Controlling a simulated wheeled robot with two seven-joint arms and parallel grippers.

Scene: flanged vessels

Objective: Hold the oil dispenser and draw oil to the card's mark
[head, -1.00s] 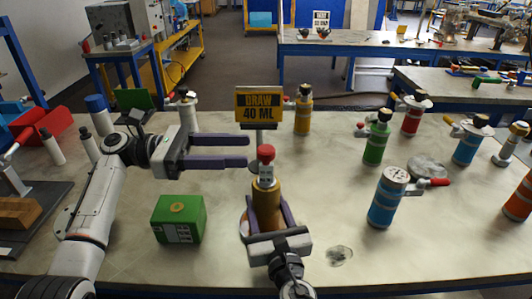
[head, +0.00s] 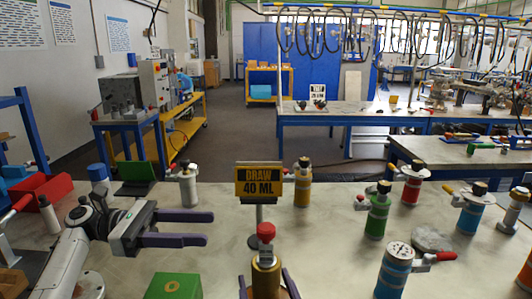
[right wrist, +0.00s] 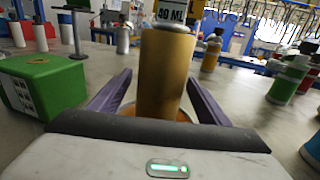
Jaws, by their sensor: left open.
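The oil dispenser is a gold cylinder (head: 266,275) with a red top knob (head: 266,231), standing upright; its lower part is cut off in the head view. The gold body also fills the middle of the right wrist view (right wrist: 165,75). My right gripper (right wrist: 160,78) has one purple finger on each side of it, with a small gap showing at the left finger. The card (head: 259,180) reads "DRAW 40 ML" and stands on a post just behind the dispenser. My left gripper (head: 210,228) is open and empty, left of the dispenser's knob.
A green box (head: 175,287) stands left of the dispenser. A blue vessel with a gauge (head: 394,270) stands to the right. Green (head: 377,215), yellow (head: 302,187) and red (head: 412,185) vessels stand farther back. A red bin (head: 40,190) is at far left.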

